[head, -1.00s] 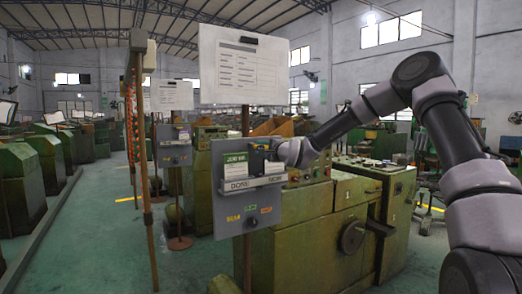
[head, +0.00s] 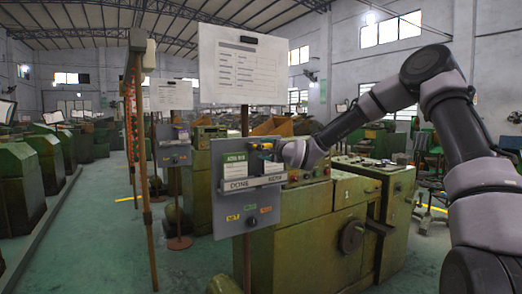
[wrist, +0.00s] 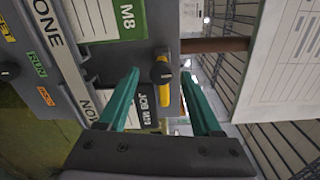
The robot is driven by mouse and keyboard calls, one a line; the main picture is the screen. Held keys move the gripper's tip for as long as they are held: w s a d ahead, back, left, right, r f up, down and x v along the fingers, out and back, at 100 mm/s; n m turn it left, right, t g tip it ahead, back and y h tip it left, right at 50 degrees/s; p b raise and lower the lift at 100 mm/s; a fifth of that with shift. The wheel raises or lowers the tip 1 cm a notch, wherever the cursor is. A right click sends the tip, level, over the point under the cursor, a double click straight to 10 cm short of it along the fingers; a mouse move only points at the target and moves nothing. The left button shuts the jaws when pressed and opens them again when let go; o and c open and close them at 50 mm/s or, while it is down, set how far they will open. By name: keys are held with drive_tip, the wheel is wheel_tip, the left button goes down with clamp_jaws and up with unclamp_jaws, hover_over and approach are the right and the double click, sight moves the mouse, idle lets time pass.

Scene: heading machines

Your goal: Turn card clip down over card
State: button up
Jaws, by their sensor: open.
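A grey card board (head: 225,218) carries a shelf lettered DONE and NOW. The yellow clip (wrist: 161,74) sits on a dark pivot near the board's top edge and points sideways along that edge; it shows small in the head view (head: 265,146). The card with a dark JOB header (wrist: 149,108) stands at the NOW side, partly hidden by my gripper. My gripper (wrist: 160,75) is open, its teal fingers on either side of the clip; I cannot tell whether they touch it. In the head view my gripper is small at the board's upper right.
A card with a green header (head: 235,171) stands at the DONE side. A white sheet (head: 243,66) hangs above the board. A green machine (head: 285,240) stands behind it.

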drive_tip(key=v, duration=0.8)
drive_tip(key=shift+s, duration=0.1)
drive_tip(key=s+d+n+g+h, duration=0.5)
drive_tip(key=s+d+n+h, duration=0.25)
drive_tip(key=s+d, duration=0.6)
drive_tip(key=s+d+r, duration=0.1)
drive_tip(key=s+d, duration=0.2)
drive_tip(key=s, duration=0.5)
drive_tip(key=s+d+r+n+g, duration=0.1)
drive_tip(key=s+d+r, duration=0.1)
drive_tip(key=s, duration=0.5)
drive_tip(key=s+d+r+g, duration=0.1)
drive_tip(key=s+d, duration=0.3)
drive_tip(key=s, duration=0.4)
drive_tip(key=shift+s+d+r+n, duration=0.3)
drive_tip(key=shift+d+r+n, duration=0.05)
drive_tip(key=shift+r, duration=0.05)
